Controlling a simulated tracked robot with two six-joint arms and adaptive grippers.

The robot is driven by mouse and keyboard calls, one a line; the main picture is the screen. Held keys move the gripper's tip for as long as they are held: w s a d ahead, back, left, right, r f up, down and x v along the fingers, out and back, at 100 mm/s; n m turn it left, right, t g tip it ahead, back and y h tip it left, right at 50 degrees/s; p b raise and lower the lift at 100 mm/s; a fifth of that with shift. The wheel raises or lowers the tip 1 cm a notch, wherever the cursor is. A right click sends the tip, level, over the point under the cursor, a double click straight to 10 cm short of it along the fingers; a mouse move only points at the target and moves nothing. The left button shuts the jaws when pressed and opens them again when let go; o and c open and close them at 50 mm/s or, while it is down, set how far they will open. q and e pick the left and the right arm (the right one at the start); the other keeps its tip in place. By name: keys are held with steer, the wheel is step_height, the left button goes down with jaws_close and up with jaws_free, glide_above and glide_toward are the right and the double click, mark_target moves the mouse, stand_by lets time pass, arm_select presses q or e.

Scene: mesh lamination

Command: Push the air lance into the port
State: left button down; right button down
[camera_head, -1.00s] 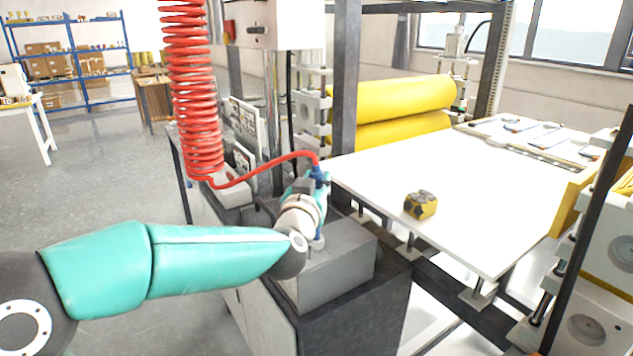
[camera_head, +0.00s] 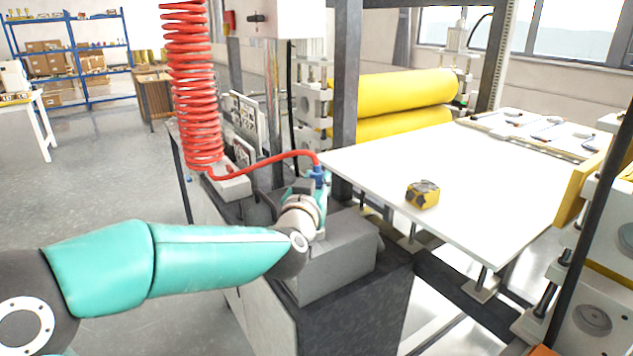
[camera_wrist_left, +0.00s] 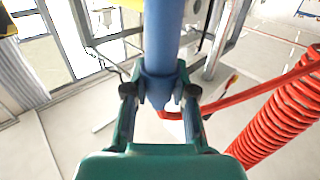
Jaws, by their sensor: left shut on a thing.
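The air lance (camera_head: 318,177) is blue, with the red hose joined at its top, and stands about upright above the grey block (camera_head: 335,270). My left gripper (camera_head: 314,200) is shut around the lance, close above the block, with my teal arm coming in from the left. In the left wrist view the blue lance (camera_wrist_left: 162,42) sits between the fingers of my left gripper (camera_wrist_left: 160,92). The port is not clearly visible; my gripper and wrist cover the lance's lower end, so I cannot tell how it meets the block. My right gripper is not in view.
A red coiled hose (camera_head: 195,90) hangs left of the lance; it also shows in the wrist view (camera_wrist_left: 275,125). A white table (camera_head: 470,175) with a yellow-and-black object (camera_head: 422,194) lies to the right. Yellow rollers (camera_head: 400,98) and a dark post (camera_head: 346,80) stand behind.

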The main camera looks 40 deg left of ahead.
arm_select(q)
steer(key=shift+f+b, duration=0.9)
steer(key=shift+f, duration=0.15)
steer(key=c, duration=0.9)
jaws_free()
steer(key=shift+o, duration=0.2)
steer(key=shift+s+d, duration=0.1)
steer(key=v, duration=1.1)
steer(key=shift+s+d, duration=0.15)
steer(key=shift+s, duration=0.2)
steer(key=shift+f, duration=0.1)
